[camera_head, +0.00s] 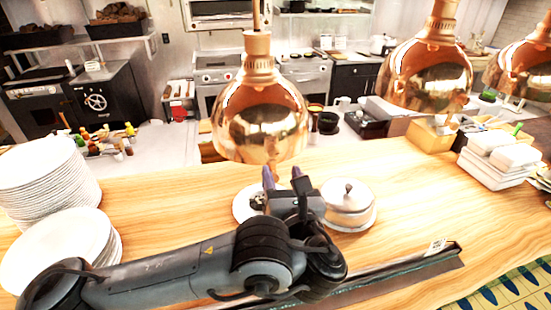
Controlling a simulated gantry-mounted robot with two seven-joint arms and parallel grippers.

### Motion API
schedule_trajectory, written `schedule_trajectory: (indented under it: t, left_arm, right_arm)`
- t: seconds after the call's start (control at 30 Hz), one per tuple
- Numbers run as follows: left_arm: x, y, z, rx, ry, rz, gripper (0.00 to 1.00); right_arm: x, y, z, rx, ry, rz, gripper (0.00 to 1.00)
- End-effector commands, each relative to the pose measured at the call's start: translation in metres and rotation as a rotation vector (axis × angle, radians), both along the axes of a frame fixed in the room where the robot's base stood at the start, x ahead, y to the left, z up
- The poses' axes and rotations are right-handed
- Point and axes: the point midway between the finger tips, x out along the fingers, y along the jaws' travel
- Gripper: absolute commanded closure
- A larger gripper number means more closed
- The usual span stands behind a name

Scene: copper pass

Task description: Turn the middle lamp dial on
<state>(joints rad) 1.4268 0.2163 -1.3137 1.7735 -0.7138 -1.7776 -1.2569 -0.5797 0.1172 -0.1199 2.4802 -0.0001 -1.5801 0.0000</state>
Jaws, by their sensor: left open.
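Three copper heat lamps hang over the wooden pass counter: one near the centre (258,120), one to its right (428,70), and one cut by the right edge (525,72). I cannot make out a lamp dial on any of them. My right gripper is not in view.
A domed silver dish (348,205) stands right of my left gripper, on the counter (420,195). A white plate (243,204) lies partly behind the gripper. Plate stacks (45,180) stand at left, white containers (500,155) at right. The counter between dish and containers is clear.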

Motion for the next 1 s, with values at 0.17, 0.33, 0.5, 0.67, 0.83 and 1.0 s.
schedule_trajectory:
  t: [0.17,0.33,0.5,0.67,0.83,1.0]
  left_arm:
    - [0.029,0.007,0.001,0.002,-0.003,0.005,0.46]
    - [0.05,0.011,0.0,0.0,0.0,0.002,0.46]
    - [0.061,0.013,0.0,-0.002,0.0,0.001,0.46]
    - [0.064,0.014,0.0,-0.003,0.0,0.0,0.46]
    - [0.064,0.014,0.0,-0.003,0.0,0.0,0.46]
    - [0.064,0.014,0.0,-0.002,0.001,0.0,0.67]
  right_arm:
    - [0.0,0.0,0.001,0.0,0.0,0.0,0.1]
    - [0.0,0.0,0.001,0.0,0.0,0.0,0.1]
    - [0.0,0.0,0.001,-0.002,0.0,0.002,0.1]
    - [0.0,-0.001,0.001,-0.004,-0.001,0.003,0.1]
    - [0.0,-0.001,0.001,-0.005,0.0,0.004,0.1]
    - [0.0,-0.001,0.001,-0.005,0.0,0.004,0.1]
